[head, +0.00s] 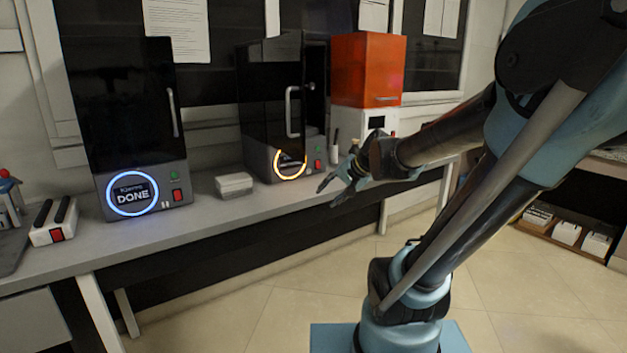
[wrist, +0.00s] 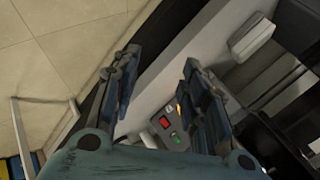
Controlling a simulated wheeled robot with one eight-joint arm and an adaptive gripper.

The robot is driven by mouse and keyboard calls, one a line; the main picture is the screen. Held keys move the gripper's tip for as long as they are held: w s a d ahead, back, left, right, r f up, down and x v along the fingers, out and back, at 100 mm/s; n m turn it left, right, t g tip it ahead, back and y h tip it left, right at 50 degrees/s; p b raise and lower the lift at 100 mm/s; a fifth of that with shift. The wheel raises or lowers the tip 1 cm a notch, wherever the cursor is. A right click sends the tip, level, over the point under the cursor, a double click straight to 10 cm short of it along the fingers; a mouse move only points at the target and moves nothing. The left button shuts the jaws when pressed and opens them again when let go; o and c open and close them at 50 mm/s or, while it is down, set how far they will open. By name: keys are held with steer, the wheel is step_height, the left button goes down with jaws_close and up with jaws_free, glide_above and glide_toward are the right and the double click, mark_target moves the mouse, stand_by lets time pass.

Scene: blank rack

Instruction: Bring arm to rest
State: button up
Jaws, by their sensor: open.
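My gripper (head: 338,184) is in front of the bench edge in the head view, near the second machine, with its fingers pointing left. In the wrist view my gripper (wrist: 155,85) shows two blue-grey fingers spread apart with nothing between them. The arm reaches in from the right and is bent, with its lower part over the floor. The gripper touches nothing that I can see.
A grey bench (head: 215,212) runs along the wall. It bears a machine with a blue "DONE" ring (head: 132,195), a second machine with an orange ring (head: 291,163), a white block (head: 234,185) and an orange-red box (head: 368,70). The tiled floor (head: 240,310) is clear. A low shelf (head: 570,232) stands right.

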steer(key=s+d+f+n+g+h, duration=0.2)
steer(key=s+d+f, duration=0.3)
steer(key=s, duration=0.4)
steer(key=s+d+f+n+g+h, duration=0.2)
steer(key=s+d+f+n+h, duration=0.1)
steer(key=s+d+f, duration=0.3)
steer(key=s+d+h, duration=0.1)
steer(key=s+d, duration=0.1)
steer(key=s, duration=0.2)
steer(key=shift+d, duration=0.2)
steer(key=shift+w, duration=0.1)
steer(key=shift+w+a+f, duration=0.1)
steer(key=shift+w+f, duration=0.1)
steer(key=shift+w, duration=0.25)
steer(key=shift+c, duration=0.8)
